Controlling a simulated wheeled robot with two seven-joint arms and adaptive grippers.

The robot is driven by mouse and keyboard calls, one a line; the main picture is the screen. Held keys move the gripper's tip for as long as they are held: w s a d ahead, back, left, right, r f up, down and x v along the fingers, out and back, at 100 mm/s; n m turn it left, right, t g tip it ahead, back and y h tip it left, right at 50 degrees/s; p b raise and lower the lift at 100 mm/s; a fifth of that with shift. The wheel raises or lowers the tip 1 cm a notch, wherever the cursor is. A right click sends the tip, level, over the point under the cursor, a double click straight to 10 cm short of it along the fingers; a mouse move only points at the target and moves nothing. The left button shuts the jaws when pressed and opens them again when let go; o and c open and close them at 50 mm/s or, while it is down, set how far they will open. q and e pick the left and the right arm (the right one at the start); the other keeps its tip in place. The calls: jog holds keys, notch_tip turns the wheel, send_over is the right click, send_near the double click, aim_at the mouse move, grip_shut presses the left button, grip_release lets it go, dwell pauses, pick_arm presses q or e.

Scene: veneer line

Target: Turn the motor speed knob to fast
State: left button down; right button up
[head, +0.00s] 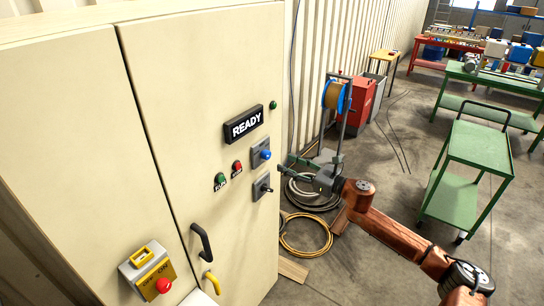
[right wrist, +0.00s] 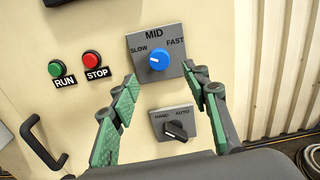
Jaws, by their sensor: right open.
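The blue motor speed knob (right wrist: 158,60) sits on a grey plate (right wrist: 140,42) marked SLOW, MID and FAST on the cabinet front. It also shows in the head view (head: 265,155). I cannot tell exactly where its small white mark points. My right gripper (head: 287,165) is in front of the cabinet, its fingers toward the panel. In the right wrist view my right gripper (right wrist: 160,76) is open and empty, its green-padded fingers apart on either side below the knob, apparently not touching it. My left gripper is not in view.
A black HAND/AUTO selector (right wrist: 175,130) lies just below the knob. Green RUN (right wrist: 55,68) and red STOP (right wrist: 92,58) buttons are to its left. A READY sign (head: 244,125) is above. Coiled hoses (head: 305,235) lie on the floor.

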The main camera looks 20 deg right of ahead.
aim_at(269, 155)
jog(key=p+x, duration=0.1)
jog(key=x, duration=0.6)
jog(key=shift+r+p, duration=0.2)
jog(key=shift+p, duration=0.2)
jog(key=shift+w+a+f, duration=0.1)
jog(key=shift+w+a, duration=0.15)
jog(key=shift+w, duration=0.05)
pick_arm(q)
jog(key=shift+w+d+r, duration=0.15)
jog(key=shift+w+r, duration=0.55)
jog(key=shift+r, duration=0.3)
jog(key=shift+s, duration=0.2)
pick_arm(e)
jog(key=c, duration=1.2)
